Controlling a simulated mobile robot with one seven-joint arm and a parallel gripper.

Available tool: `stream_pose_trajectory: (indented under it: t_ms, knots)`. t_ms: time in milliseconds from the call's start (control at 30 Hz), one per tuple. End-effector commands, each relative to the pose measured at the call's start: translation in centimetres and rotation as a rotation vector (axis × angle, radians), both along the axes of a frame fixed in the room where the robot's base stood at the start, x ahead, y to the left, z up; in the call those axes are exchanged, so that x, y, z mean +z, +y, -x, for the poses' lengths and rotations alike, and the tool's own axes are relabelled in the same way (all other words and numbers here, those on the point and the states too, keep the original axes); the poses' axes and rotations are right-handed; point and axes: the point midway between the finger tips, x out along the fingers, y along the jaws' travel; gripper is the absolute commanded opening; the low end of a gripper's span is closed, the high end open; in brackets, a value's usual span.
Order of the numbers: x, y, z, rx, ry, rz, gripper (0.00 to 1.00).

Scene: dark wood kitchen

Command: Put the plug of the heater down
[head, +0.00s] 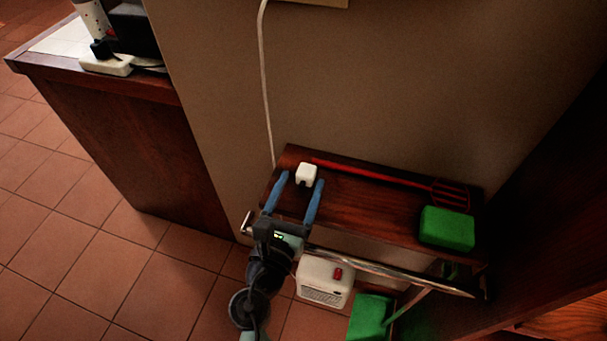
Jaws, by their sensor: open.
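The white plug (306,174) sits on the left part of the dark wood shelf (345,214), close to the wall. My gripper (303,184) is open, with its two blue fingers on either side of the plug and a gap showing to it. The white heater (325,281), with a red switch on top, stands below the shelf's front rail. A white cord (265,95) runs down the wall and passes behind the shelf's left end; where it leads is hidden.
A red slotted utensil (390,177) lies along the back of the shelf. A green block (447,229) is at the shelf's right end, and another green item (370,317) is lower down. A metal rail (390,272) runs along the front. A counter with a power strip (106,65) stands left.

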Motion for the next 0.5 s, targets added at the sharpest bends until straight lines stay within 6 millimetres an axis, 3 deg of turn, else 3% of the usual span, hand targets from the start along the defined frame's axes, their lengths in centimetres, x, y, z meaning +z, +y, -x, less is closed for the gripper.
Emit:
stream_pose_trajectory:
  t_ms: [200, 500]
  knots:
    - [-0.1, 1.5, 4.7, 0.002, 0.002, -0.001, 0.71]
    - [0.0, 2.8, 8.5, 0.002, -0.001, 0.0, 0.71]
